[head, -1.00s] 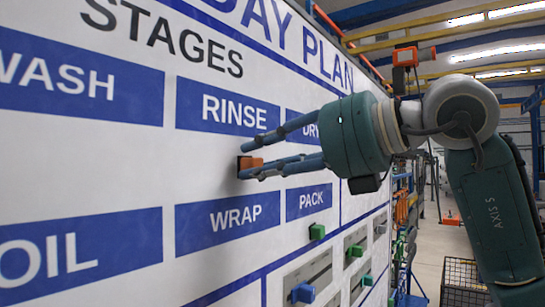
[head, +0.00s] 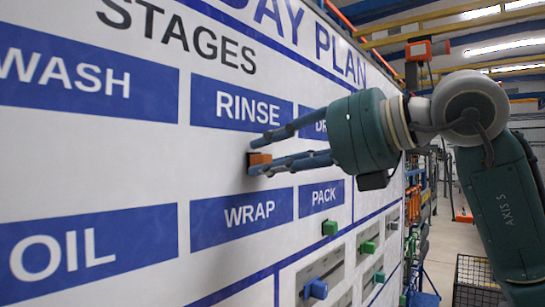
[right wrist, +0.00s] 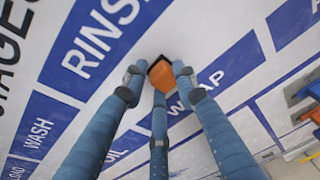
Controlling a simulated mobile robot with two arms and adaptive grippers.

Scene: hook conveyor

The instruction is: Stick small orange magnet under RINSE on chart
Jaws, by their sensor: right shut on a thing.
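The chart (head: 80,150) is a white upright board with blue labels. The RINSE label (head: 242,104) is above the WRAP label (head: 242,218), with a white band between them. The small orange magnet (head: 260,158), with a dark base, is at this band below RINSE. It also shows in the right wrist view (right wrist: 162,75). My right gripper (head: 262,155) is shut on the magnet, its fingers pointing at the chart; its fingertips flank the magnet in the right wrist view (right wrist: 161,80). I cannot tell whether the base touches the board. My left gripper is out of view.
Green magnets (head: 329,228) and a blue magnet (head: 316,289) sit lower on the chart, some by grey slots. A wire basket (head: 478,280) stands on the floor at right. An orange device (head: 418,50) is mounted beyond the board's top edge.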

